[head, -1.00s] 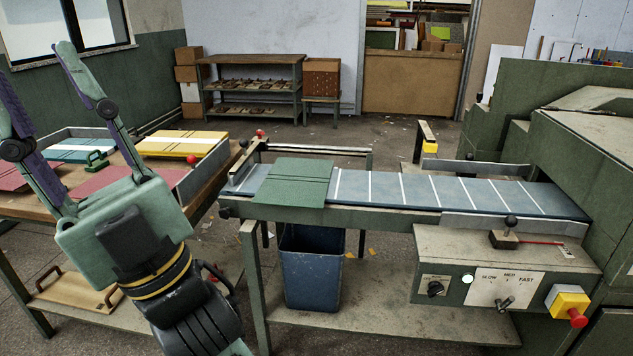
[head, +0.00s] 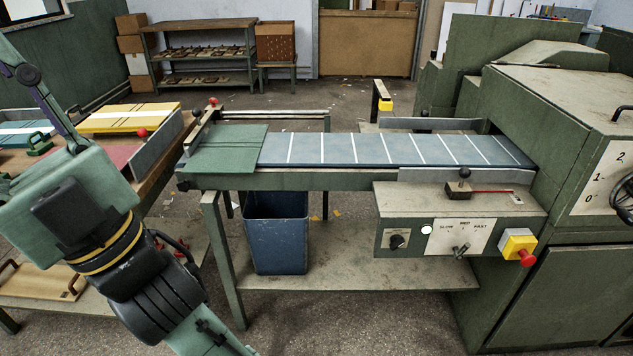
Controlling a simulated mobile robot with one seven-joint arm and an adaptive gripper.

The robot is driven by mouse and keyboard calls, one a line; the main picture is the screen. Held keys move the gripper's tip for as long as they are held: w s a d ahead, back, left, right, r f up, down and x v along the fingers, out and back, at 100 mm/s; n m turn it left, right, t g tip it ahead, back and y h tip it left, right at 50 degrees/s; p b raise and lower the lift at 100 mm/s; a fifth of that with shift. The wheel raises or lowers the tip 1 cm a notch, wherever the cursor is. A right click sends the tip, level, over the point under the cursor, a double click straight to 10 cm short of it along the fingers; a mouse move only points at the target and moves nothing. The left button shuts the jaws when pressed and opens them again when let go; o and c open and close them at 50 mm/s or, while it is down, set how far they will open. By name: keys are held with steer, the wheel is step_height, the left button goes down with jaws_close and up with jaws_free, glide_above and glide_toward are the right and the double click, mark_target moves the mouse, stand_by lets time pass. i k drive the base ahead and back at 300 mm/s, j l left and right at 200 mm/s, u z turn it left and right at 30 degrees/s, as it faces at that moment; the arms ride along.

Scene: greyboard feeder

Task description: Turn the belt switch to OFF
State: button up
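The belt switch (head: 397,241) is a small black rotary knob at the left end of the control panel (head: 383,212). Its label plate is too small to read, so I cannot tell its setting. A pale round lamp (head: 426,230) looks lit beside it. The blue, white-striped belt (head: 370,148) runs above the panel, with a green board (head: 228,150) lying on its left end. My gripper (head: 45,100) is at the left edge, well away from the switch. One finger shows, spread outward; the fingertips and other finger are out of frame. I see nothing held.
A black-knobbed slider (head: 464,173) stands above. A blue bin (head: 276,240) is under the belt. The large green machine (head: 560,120) stands right. Floor in front is clear.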

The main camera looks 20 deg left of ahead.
mark_target(397, 240)
steer(key=l, duration=0.45)
steer(key=k+l+u, duration=0.1)
steer(key=l, duration=0.4)
steer(key=k+l, duration=0.1)
steer(key=l, duration=0.35)
